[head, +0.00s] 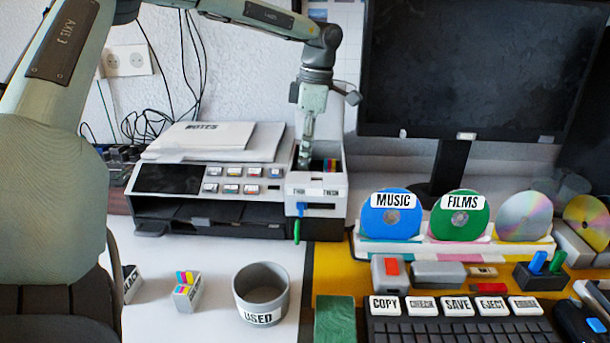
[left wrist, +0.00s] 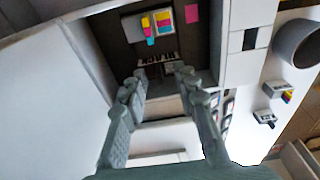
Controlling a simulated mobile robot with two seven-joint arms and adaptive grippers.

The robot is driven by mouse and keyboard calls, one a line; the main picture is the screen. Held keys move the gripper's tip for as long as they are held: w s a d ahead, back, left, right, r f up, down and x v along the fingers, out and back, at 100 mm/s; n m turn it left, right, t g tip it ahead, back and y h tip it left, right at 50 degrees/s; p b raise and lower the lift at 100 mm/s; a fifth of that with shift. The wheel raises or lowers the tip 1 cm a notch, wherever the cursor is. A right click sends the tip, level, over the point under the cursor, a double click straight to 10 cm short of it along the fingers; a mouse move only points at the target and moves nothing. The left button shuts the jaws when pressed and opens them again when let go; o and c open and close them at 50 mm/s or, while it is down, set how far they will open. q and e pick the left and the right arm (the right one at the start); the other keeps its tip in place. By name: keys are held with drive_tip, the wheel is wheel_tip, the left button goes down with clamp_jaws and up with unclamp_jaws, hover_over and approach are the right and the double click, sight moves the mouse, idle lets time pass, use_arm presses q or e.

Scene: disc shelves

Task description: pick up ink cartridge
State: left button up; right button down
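My left gripper (head: 304,160) points down into the open bay of the grey and white printer (head: 315,192). In the left wrist view its two fingers (left wrist: 160,70) are apart with nothing seen between them. A cartridge with yellow, cyan and magenta parts (left wrist: 155,25) sits in the bay beyond the fingertips; its colours also show in the head view (head: 331,165). Another tri-colour ink cartridge (head: 187,287) stands on the white desk surface, and a dark-labelled cartridge (head: 131,283) is left of it, partly hidden by my arm. My right gripper is not in view.
A grey cup labelled USED (head: 261,292) stands right of the desk cartridges. Discs in a rack (head: 390,245), a keyboard (head: 455,332) and a monitor (head: 465,70) fill the right. The printer's bay walls lie close around my left gripper.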

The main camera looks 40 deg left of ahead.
use_arm(q)
clamp_jaws()
drive_tip(key=shift+r, duration=0.1)
